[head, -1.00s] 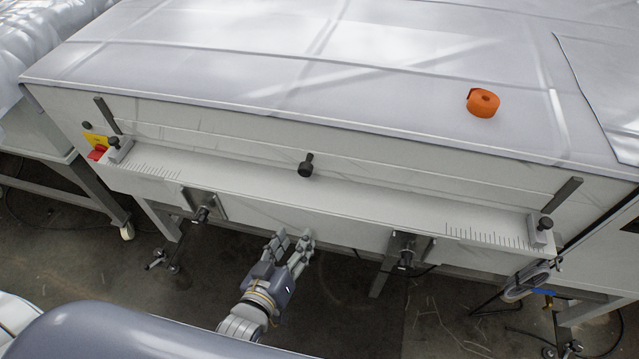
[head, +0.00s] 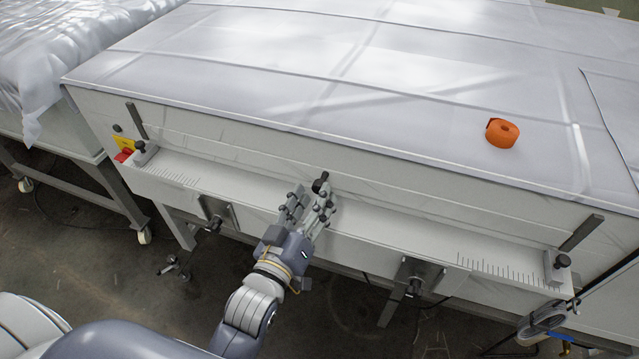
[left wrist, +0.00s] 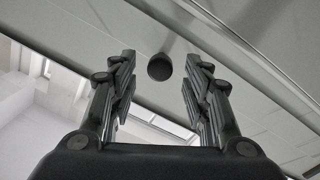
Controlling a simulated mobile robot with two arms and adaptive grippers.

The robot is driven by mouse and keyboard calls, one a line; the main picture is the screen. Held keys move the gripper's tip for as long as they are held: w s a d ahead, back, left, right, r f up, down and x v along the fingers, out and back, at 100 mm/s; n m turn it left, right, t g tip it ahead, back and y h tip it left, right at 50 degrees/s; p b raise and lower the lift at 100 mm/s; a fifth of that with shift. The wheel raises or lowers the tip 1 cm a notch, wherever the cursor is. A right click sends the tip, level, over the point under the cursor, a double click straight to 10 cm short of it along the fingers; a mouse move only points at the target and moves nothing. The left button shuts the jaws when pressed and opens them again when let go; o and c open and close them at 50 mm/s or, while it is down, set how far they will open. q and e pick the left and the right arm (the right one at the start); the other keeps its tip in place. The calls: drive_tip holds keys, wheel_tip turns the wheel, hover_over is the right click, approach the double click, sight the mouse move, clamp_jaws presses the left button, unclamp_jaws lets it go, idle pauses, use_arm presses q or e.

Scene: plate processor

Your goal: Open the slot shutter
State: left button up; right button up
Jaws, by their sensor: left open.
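The slot shutter (head: 235,154) is the long pale panel on the front of the plate processor. Its black knob (head: 320,183) sits near the panel's middle and also shows in the left wrist view (left wrist: 160,67). My left gripper (head: 309,196) is open and empty, just in front of the knob. In the left wrist view its two fingers (left wrist: 158,84) stand on either side of the knob, with a gap on both sides. I cannot tell whether the knob is between the tips or just beyond them. My right gripper is not in view.
A white ledge (head: 400,225) with ruled scales runs below the shutter, with a black-knobbed guide (head: 556,266) at its right end. An orange tape roll (head: 502,133) lies on the machine's top (head: 400,75). A covered table (head: 75,50) stands at the left.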

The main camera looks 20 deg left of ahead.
sight(319, 187)
use_arm(q)
drive_tip(key=shift+w+d, duration=0.15)
drive_tip(key=shift+w, duration=1.85)
drive_tip(key=shift+p, duration=0.3)
clamp_jaws()
